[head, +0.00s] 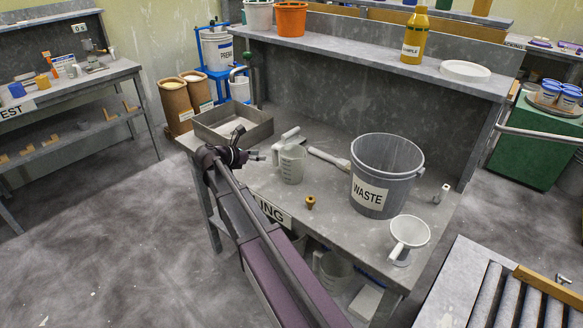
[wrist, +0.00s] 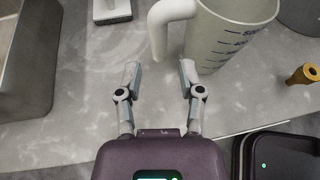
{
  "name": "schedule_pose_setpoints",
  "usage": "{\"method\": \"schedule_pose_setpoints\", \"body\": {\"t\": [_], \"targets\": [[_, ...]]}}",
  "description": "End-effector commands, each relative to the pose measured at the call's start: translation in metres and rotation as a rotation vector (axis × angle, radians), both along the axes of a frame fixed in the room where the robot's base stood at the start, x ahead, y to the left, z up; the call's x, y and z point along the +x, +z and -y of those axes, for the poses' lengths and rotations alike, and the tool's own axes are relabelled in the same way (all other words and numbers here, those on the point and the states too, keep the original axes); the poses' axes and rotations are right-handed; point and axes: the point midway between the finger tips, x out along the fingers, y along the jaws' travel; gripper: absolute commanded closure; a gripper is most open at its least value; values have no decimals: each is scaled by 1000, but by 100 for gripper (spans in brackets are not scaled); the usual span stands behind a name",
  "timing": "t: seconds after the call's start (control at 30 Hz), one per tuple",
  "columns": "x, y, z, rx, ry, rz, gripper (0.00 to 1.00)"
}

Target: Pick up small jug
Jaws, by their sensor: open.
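The small jug (head: 291,164) is pale grey-white and stands upright on the filling bench, left of the waste pail. In the wrist view the jug (wrist: 232,38) shows blue graduation marks, and its handle (wrist: 160,28) faces my gripper. My gripper (head: 258,155) is beside the jug on its left in the head view. In the wrist view my gripper (wrist: 159,76) is open and empty. Its fingertips point toward the handle, which lies just ahead of the gap between them. The jug's top is cut off in the wrist view.
A grey waste pail (head: 385,180) stands right of the jug, with a white funnel (head: 408,236) farther right. A metal tray (head: 235,126) is at the left. A small brass part (head: 310,202) lies in front. A larger jug (head: 332,270) sits on the lower shelf.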

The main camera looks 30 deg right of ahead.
Motion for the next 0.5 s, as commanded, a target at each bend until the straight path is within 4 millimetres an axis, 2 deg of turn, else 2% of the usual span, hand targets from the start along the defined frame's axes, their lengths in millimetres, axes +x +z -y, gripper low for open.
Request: {"method": "schedule_pose_setpoints", "body": {"t": [0.2, 0.5], "targets": [[4, -10, 22, 0, 0, 0, 51], [5, -11, 25, 0, 1, -1, 51]]}}
